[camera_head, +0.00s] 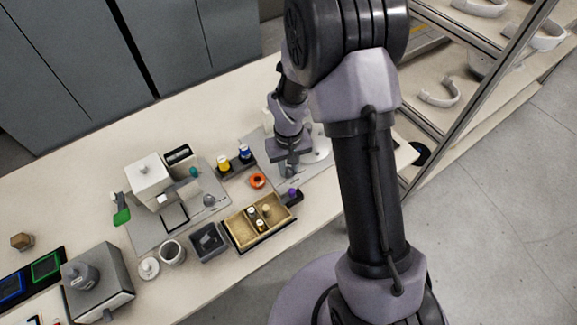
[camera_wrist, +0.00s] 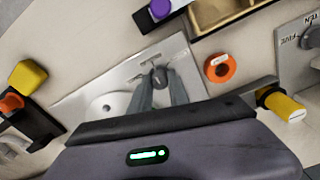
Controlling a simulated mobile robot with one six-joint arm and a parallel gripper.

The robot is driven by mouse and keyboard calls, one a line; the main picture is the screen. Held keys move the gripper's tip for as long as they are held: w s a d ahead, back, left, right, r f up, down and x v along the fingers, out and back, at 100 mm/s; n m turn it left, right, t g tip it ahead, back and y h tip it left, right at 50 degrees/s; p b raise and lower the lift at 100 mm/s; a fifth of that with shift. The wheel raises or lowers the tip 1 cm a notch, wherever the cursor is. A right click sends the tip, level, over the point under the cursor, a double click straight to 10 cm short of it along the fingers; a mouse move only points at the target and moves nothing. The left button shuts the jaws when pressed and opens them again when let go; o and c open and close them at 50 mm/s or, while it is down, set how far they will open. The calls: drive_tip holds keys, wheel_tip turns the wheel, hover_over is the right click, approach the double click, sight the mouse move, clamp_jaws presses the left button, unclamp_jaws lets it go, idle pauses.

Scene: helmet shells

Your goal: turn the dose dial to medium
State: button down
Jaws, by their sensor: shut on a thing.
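The dose dial (camera_wrist: 159,74) is a small dark round knob on a light grey plate (camera_wrist: 78,110), near the middle of the wrist view. My gripper (camera_wrist: 160,84) is shut on it, with one finger on each side. Small marks stand on the plate around the knob, too small to read, so I cannot tell its setting. In the head view my gripper (camera_head: 290,168) reaches down onto the grey plate (camera_head: 316,168), and the dial is mostly hidden there. A white round part (camera_wrist: 107,107) sits on the same plate, left of the knob.
An orange ring (camera_wrist: 220,68) lies right of the plate. A yellow-capped bottle (camera_wrist: 283,105) stands in a dark rack. A wooden tray (camera_head: 233,230) holds small bottles. Another plate with a knob (camera_wrist: 311,38) and lettering is at far right. A shelf post (camera_head: 470,100) rises at the right.

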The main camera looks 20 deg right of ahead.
sight(288, 168)
drive_tip(key=c, duration=1.2)
unclamp_jaws()
drive_tip(key=shift+c, duration=0.2)
wheel_tip(288, 168, up, 18)
drive_tip(key=p, duration=0.6)
drive_tip(key=shift+f, duration=0.25)
